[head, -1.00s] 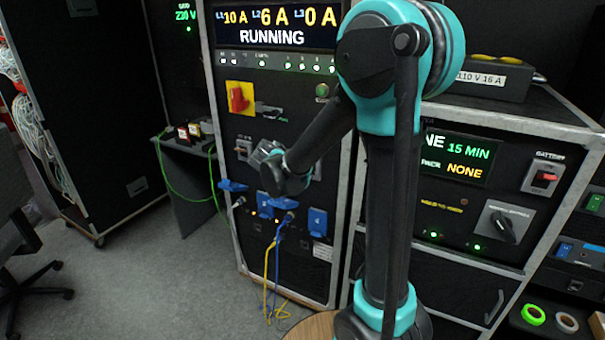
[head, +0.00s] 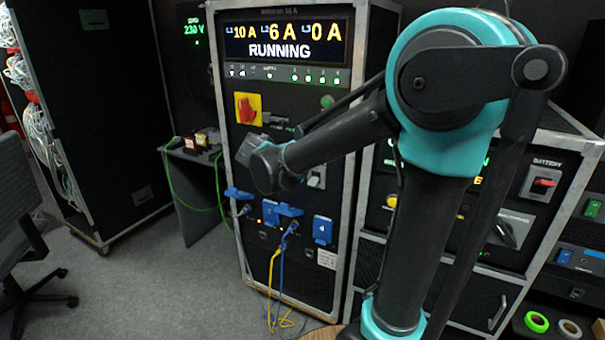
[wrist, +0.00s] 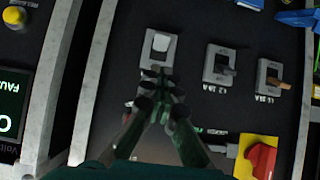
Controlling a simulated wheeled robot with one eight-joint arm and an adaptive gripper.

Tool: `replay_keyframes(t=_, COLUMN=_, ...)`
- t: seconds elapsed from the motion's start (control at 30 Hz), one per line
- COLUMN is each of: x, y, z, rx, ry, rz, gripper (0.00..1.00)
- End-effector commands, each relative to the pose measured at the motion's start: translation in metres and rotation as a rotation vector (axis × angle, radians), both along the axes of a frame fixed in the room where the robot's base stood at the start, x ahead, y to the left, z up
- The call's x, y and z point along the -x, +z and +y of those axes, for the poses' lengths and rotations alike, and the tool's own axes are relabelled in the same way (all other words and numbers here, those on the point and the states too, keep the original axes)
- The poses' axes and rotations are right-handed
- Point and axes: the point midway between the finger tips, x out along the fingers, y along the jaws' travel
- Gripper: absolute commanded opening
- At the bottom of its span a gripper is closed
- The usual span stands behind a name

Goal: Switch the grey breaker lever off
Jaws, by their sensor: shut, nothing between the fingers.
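In the wrist view three breakers sit in a row on the black panel. The nearest to my gripper (wrist: 156,76) has a pale grey or white lever (wrist: 160,43). The middle one has a dark grey lever (wrist: 227,70), and the far one has a brown lever (wrist: 277,83). My gripper is shut and empty, its tips by the lower edge of the pale-lever breaker in the picture; contact cannot be told. In the head view the pale-lever breaker (head: 316,178) shows right of my wrist, which hides the other breakers and my fingertips.
A red rotary switch on a yellow plate (wrist: 262,158) is close to my gripper. Blue sockets (head: 322,229) with blue and yellow cables sit below the breakers. The display (head: 283,40) reads RUNNING. A second cabinet with a battery switch (head: 542,182) stands at right.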

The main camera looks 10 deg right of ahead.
Motion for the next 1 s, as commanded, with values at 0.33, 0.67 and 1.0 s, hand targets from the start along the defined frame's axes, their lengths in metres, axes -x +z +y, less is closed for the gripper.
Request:
replay_keyframes(t=0.33, x=0.019, y=0.011, z=0.014, rx=0.001, ry=-0.001, rz=0.000, gripper=0.00)
replay_keyframes(t=0.67, x=0.021, y=0.008, z=0.010, rx=0.000, ry=0.000, rz=0.010, gripper=0.00)
replay_keyframes(t=1.0, x=0.114, y=-0.090, z=-0.075, rx=-0.042, ry=0.167, rz=0.380, gripper=0.00)
